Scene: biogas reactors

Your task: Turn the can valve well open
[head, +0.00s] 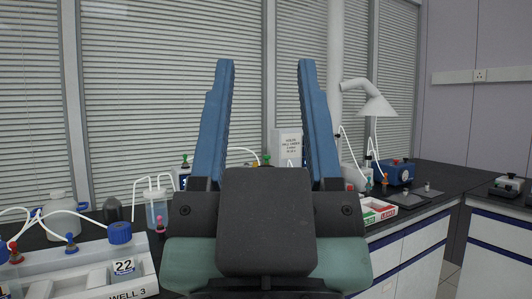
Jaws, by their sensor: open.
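My gripper (266,66) fills the middle of the head view, with its two blue fingers pointing up and standing wide apart. It is open, and nothing shows held between the fingers. I cannot make out the can valve for certain; the gripper and its dark body hide much of the bench behind. Small coloured knobs show there: a green one (185,159) left of the left finger, and a yellow-green one (266,159) low between the fingers. Both look apart from the fingers and are too small to tell how they are turned.
A white rack (85,281) marked 22 and WELL 3, with blue-capped bottles and tubing, stands front left. A clear vessel (157,211) stands behind it. At right are a tray with labelled cards (383,211), a blue device (398,173) and a white extraction hood (376,106).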

